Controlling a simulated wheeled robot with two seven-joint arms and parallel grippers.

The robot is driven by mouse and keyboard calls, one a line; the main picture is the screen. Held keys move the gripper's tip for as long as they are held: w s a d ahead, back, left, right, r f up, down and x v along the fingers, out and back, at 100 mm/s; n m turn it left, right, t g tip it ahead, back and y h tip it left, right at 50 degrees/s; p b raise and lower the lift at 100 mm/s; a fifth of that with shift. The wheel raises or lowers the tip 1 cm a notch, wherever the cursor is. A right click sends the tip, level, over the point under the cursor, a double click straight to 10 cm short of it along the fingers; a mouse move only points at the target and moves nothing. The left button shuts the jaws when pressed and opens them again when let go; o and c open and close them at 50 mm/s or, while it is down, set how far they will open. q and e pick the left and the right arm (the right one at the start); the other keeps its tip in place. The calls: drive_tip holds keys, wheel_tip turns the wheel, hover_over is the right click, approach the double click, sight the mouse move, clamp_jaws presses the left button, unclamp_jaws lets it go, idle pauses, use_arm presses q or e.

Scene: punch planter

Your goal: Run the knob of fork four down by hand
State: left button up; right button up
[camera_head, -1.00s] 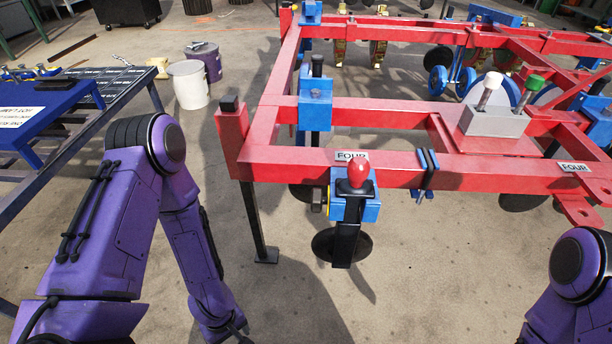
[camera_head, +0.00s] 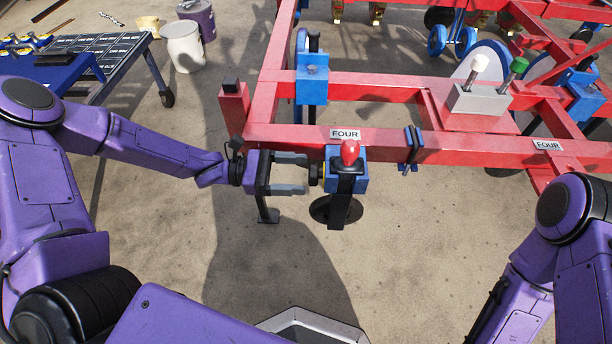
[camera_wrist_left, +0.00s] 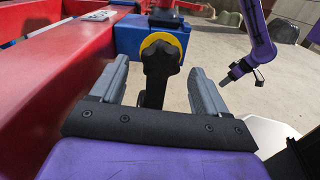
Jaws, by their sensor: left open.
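The fork marked FOUR hangs on the front red beam as a blue block (camera_head: 361,172) with a red ball (camera_head: 349,150) on top and a black foot below. Its black knob (camera_head: 316,174) sticks out of the block's left side. In the left wrist view the lobed knob (camera_wrist_left: 160,60) stands before a yellow disc (camera_wrist_left: 166,40). My left gripper (camera_head: 305,174) is open, its fingers either side of the knob's near end, with gaps visible in the wrist view.
The red frame (camera_head: 390,140) spans the far side, with a FOUR label (camera_head: 345,134) above the fork. A black clamp (camera_head: 412,145) sits right of it. A grey box with two levers (camera_head: 480,98) stands on the frame. The floor in front is clear.

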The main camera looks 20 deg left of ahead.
sight(316, 175)
use_arm(q)
drive_tip(key=shift+x, duration=1.45)
drive_tip(key=c, duration=1)
drive_tip(key=m+b, duration=0.1)
drive_tip(key=m, duration=0.2)
drive_tip(key=shift+b, duration=0.3)
drive_tip(key=shift+c, duration=0.2)
drive_tip(key=o, duration=1)
drive_tip(key=shift+o, duration=0.2)
